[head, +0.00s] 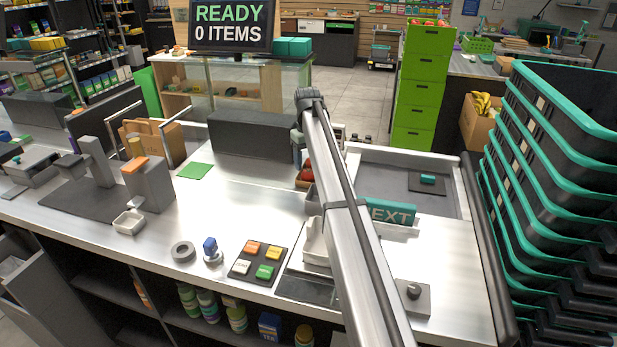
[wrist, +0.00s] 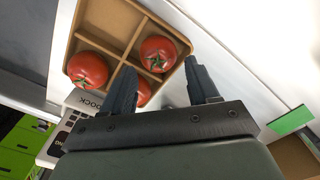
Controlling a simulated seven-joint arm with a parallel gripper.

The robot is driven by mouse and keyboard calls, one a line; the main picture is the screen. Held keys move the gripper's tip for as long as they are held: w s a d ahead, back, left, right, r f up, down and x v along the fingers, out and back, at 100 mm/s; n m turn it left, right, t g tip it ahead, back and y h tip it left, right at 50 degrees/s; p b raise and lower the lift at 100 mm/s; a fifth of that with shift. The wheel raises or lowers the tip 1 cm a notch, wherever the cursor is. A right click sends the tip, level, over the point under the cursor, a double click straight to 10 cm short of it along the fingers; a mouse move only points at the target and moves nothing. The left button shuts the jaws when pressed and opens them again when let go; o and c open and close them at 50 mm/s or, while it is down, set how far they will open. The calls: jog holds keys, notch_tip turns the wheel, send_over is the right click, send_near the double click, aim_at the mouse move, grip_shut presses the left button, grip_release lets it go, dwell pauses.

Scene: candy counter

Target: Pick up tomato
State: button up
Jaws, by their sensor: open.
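In the wrist view, a tan divided tray (wrist: 171,22) holds red tomatoes. One tomato (wrist: 88,69) sits in the left compartment, one tomato (wrist: 158,53) in the right compartment, and a third tomato (wrist: 144,93) is partly hidden behind my left finger. My gripper (wrist: 163,88) is open, its two dark fingers apart at the near edge of the tray, with nothing seen held between them. In the head view, my arm hides most of the tray; a bit of red tomato (head: 307,172) shows just left of the arm.
A green square mat (head: 195,171) lies on the metal counter (head: 150,240), left of the tray. A dark grey block (head: 252,134) stands behind it. A teal NEXT sign (head: 391,212) and stacked black baskets (head: 550,150) are on the right.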

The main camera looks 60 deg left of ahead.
aim_at(309, 171)
jog(key=shift+d+f, duration=0.2)
jog(key=shift+f, duration=2.15)
jog(key=shift+d+f, duration=0.15)
jog(key=shift+f, duration=0.35)
jog(key=shift+d, duration=0.15)
jog(key=c, duration=0.7)
jog(key=shift+r, duration=0.1)
jog(key=r, duration=0.6)
jog(key=a+r, duration=0.1)
jog(key=r, duration=0.2)
jog(key=shift+w+r, duration=0.1)
jog(key=shift+r, duration=0.25)
jog(key=s+d+r, duration=0.3)
jog(key=d+r, duration=0.1)
jog(key=d, duration=0.3)
jog(key=s+d+r, duration=0.2)
jog(key=d+r, duration=0.2)
jog(key=d, duration=0.3)
jog(key=s+d+f, duration=0.1)
jog(key=s+d, duration=0.3)
jog(key=d, duration=0.8)
jog(key=shift+s, duration=0.4)
